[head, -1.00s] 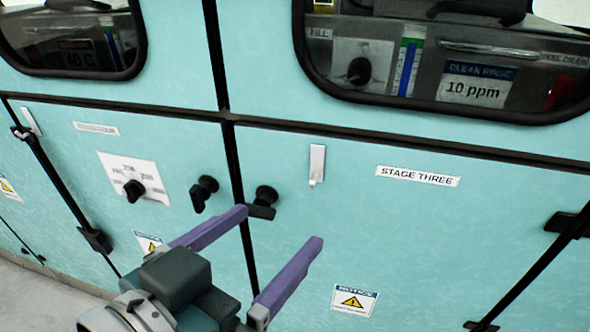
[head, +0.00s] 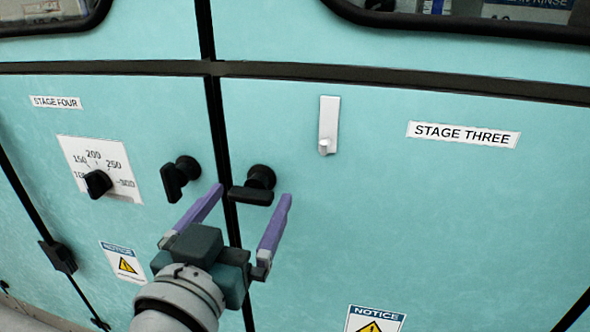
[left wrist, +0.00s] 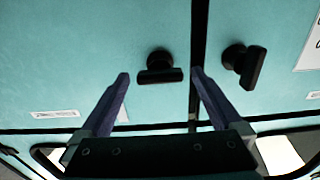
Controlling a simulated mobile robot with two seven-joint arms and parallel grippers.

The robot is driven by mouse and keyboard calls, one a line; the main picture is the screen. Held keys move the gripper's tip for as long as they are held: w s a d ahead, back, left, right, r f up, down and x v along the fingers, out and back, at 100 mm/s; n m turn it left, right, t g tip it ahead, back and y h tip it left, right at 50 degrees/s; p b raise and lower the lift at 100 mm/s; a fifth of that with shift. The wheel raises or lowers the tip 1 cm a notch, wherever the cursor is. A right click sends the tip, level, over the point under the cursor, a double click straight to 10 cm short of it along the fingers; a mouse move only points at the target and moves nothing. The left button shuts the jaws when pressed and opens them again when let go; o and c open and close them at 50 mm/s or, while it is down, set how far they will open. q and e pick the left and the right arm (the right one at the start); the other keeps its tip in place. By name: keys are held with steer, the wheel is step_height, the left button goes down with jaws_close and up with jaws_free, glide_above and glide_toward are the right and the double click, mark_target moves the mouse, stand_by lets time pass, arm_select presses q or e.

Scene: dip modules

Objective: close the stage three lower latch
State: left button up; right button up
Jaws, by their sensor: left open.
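The stage three lower latch (head: 262,178) is a black knob with a handle on the stage three door (head: 400,220), just right of the black seam. Its handle lies level and points left, across the seam. My left gripper (head: 252,193) is open and empty, its two purple fingers reaching up at the door. In the head view the latch shows between and just above the fingertips. In the left wrist view the same latch (left wrist: 160,68) sits between the fingertips (left wrist: 160,73); I cannot tell whether they touch it. My right gripper is not in view.
The stage four latch (head: 178,180) is close to the left, its handle hanging down. A dial (head: 98,182) is further left. A white hook (head: 328,125) and the STAGE THREE label (head: 463,134) are above right. The door below the hook is clear.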

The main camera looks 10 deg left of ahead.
arm_select(q)
steer(key=shift+w, duration=1.05)
steer(key=shift+c, duration=0.2)
steer(key=c, duration=1.3)
